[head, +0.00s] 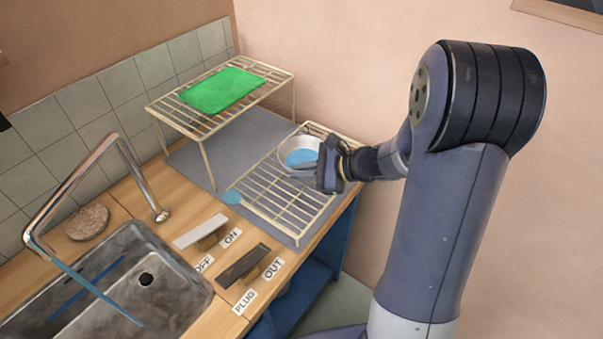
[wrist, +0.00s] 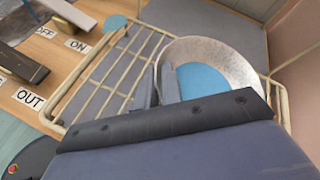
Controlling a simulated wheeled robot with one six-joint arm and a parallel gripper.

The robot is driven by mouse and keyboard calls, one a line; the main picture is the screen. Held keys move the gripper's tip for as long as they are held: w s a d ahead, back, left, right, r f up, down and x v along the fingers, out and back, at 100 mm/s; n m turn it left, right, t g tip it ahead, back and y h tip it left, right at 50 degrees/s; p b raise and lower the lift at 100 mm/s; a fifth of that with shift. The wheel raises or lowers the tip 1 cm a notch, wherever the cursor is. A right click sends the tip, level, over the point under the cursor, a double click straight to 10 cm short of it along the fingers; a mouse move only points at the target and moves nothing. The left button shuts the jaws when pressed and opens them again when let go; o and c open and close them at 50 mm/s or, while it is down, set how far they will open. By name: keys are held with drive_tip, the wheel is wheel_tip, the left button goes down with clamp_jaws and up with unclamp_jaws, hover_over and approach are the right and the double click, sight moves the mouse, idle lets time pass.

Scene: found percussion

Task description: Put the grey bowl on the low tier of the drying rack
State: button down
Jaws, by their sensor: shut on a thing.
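The grey bowl (head: 301,145) is at the far end of the low tier (head: 289,203) of the drying rack, over its wire bars. It looks roughly upright, with a flat blue fill inside that looks like water. My gripper (head: 311,166) is shut on the bowl's near rim. In the wrist view the bowl (wrist: 234,58) shows beyond my gripper (wrist: 160,88), whose fingers pinch the rim at its left side. The low tier's bars (wrist: 118,75) show to the left. I cannot tell whether the bowl touches the bars; its underside is hidden.
The high tier (head: 281,77) stands behind left and bears a green flat piece (head: 222,90). A blue patch (head: 232,197) lies by the low tier's left edge. The sink (head: 170,294), tap (head: 73,190) and two levers (head: 201,232) (head: 243,265) are left.

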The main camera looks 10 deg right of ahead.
drive_tip(key=shift+f, duration=0.45)
drive_tip(key=c, duration=1.6)
unclamp_jaws()
drive_tip(key=shift+o, duration=0.2)
drive_tip(key=v, duration=1.2)
drive_tip(key=shift+b, duration=0.4)
